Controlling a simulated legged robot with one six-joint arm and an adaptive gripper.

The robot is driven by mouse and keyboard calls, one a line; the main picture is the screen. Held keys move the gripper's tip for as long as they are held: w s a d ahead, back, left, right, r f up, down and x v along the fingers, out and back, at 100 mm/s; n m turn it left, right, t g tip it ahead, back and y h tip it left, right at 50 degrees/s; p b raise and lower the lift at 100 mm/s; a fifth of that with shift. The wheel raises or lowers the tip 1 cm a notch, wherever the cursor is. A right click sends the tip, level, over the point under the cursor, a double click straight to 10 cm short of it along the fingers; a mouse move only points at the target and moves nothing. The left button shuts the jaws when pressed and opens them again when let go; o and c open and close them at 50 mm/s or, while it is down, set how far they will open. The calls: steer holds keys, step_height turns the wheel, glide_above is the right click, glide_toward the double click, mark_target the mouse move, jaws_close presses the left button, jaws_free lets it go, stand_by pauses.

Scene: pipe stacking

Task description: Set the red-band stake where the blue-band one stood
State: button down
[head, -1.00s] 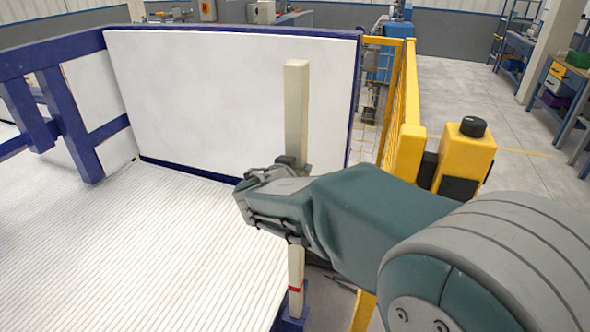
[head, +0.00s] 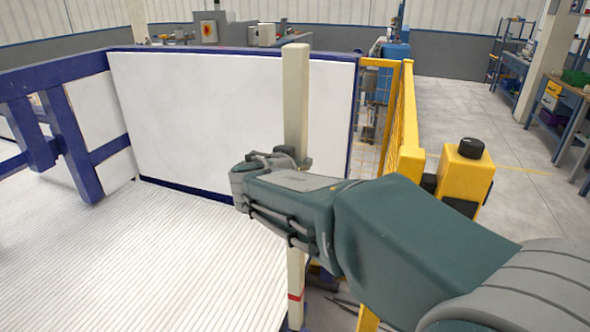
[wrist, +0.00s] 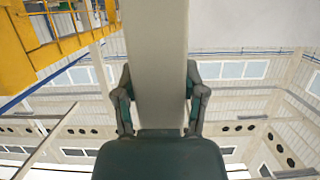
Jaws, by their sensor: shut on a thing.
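The red-band stake (head: 295,95) is a long, pale, square post. It stands roughly upright in the head view, with its red band near the lower end. My gripper (head: 272,163) is shut around its middle. In the wrist view the pale stake (wrist: 157,60) runs between the two fingers of my gripper (wrist: 160,95). The stake's foot is at the bottom edge of the head view, beside the bed's near right edge. I cannot tell whether it is seated in anything. No blue-band stake shows.
A ribbed white bed (head: 150,260) lies left of the stake. A white panel (head: 230,120) in a blue frame (head: 75,150) stands behind. A yellow mesh fence (head: 399,115) and yellow post (head: 464,175) stand right. Grey floor (head: 450,100) is open beyond.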

mark_target(292, 141)
steer(key=shift+r, duration=0.7)
steer(key=shift+r, duration=6.05)
steer(key=shift+f, duration=0.15)
steer(key=shift+f, duration=4.2)
steer(key=shift+r, duration=0.1)
